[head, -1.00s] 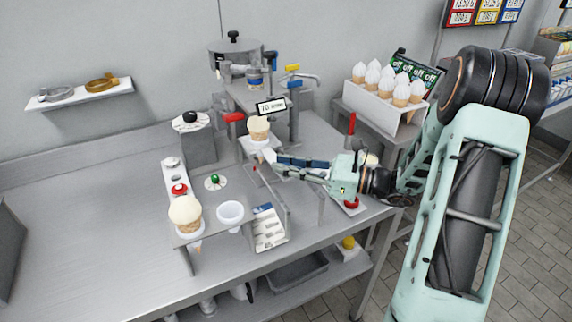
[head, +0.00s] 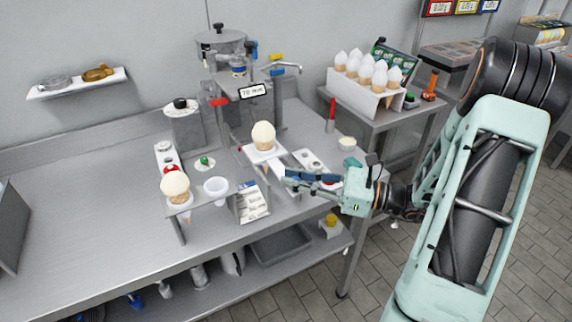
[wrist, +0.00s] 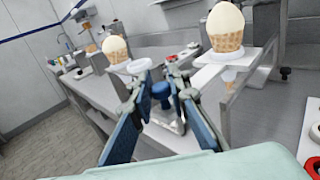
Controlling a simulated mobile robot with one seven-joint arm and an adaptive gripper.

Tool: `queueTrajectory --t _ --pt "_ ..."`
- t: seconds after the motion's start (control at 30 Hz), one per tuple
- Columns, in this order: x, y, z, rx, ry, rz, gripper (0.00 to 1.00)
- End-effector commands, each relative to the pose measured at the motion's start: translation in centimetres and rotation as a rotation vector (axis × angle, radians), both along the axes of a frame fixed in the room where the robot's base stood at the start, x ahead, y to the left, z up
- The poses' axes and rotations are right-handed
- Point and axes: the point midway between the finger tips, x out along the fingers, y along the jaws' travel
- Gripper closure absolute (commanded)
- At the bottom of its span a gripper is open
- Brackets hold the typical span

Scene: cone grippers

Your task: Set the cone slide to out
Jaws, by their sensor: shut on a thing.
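The cone slide (head: 252,153) is a white plate on a rail in front of the grey machine (head: 235,75). A filled cone (head: 263,137) stands upright in it, clear of the machine's front. In the wrist view the slide (wrist: 212,73) and its cone (wrist: 225,28) are at the upper right. My gripper (head: 285,176) is at the slide's front end, shut on its handle (head: 277,166). In the wrist view my gripper (wrist: 160,82) has its fingers a little apart with a blue knob (wrist: 160,91) showing between them; the exact contact is partly hidden.
A stand to the left holds another filled cone (head: 175,187) and a white cup (head: 216,190). A printed card (head: 253,203) stands just left of my gripper. A red upright handle (head: 332,113) is behind to the right. The left part of the counter (head: 80,215) is clear.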

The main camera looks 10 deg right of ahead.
Motion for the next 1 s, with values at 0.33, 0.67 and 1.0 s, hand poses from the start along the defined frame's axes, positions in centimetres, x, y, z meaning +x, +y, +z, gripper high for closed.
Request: queueTrajectory --t 0.33,0.67,1.0 --pt "-4.7 -1.4 0.0 0.0 0.001 -0.002 1.0" --pt "-5.3 -1.5 -0.1 -0.002 0.002 0.0 1.0" --pt "-5.2 -1.5 -0.1 -0.001 0.003 0.001 0.67"
